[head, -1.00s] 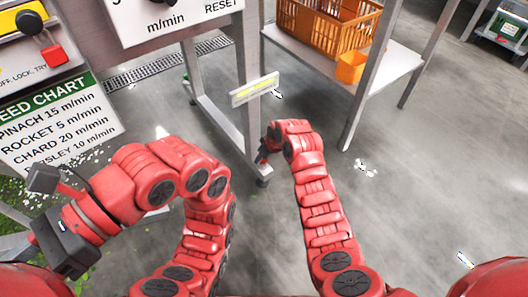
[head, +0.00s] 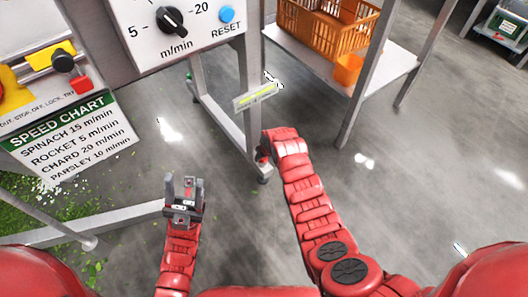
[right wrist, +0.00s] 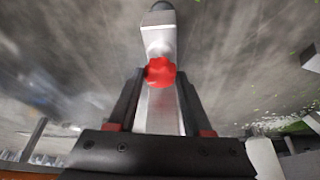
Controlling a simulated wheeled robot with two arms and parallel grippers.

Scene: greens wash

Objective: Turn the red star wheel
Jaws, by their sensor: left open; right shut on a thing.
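The red star wheel (right wrist: 160,72) shows in the right wrist view on a pale metal bar (right wrist: 160,115). My right gripper (right wrist: 160,80) has a dark finger on each side of the wheel and is shut on it. In the head view my right arm reaches to the foot of the machine's metal leg, where its gripper is mostly hidden. My left gripper (head: 185,188) points upward, open and empty, over the floor at lower left, away from the wheel.
A control panel (head: 182,28) and speed chart (head: 68,138) stand at upper left. A metal bar (head: 120,219) runs low behind my left gripper.

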